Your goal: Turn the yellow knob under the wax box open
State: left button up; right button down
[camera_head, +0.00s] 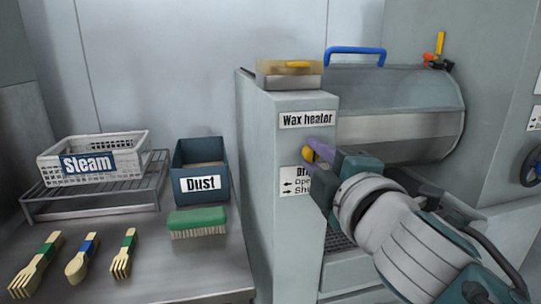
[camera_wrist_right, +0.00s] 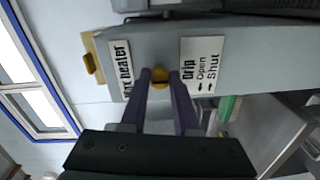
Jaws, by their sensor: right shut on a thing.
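The yellow knob (camera_wrist_right: 160,76) sits on the front of the grey wax heater cabinet, between the "Wax heater" label (camera_wrist_right: 121,70) and the "Drip Open/Shut" label (camera_wrist_right: 202,64). My right gripper (camera_wrist_right: 161,84) has its two purple fingers on either side of the knob, shut on it. In the head view the knob (camera_head: 307,154) shows just left of my right fingertips (camera_head: 314,150), which partly cover it. The wax box (camera_head: 289,80) stands on top of the cabinet (camera_head: 270,185). My left gripper is not in view.
Left of the cabinet, a metal table holds a blue "Dust" bin (camera_head: 202,166), a green brush (camera_head: 197,223), a white "Steam" basket (camera_head: 92,157) on a rack, and wooden forks and a spoon. A drum machine with a blue handle (camera_head: 354,50) stands right of the cabinet.

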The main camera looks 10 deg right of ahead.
dwell(0.4)
jog(key=c, duration=0.6)
grip_release()
jog(key=shift+c, duration=0.2)
jog(key=shift+s, duration=0.55)
jog(key=s, duration=0.9)
jog(key=shift+d+r, duration=0.15)
jog(key=shift+d, duration=0.05)
jog(key=shift+w, duration=0.1)
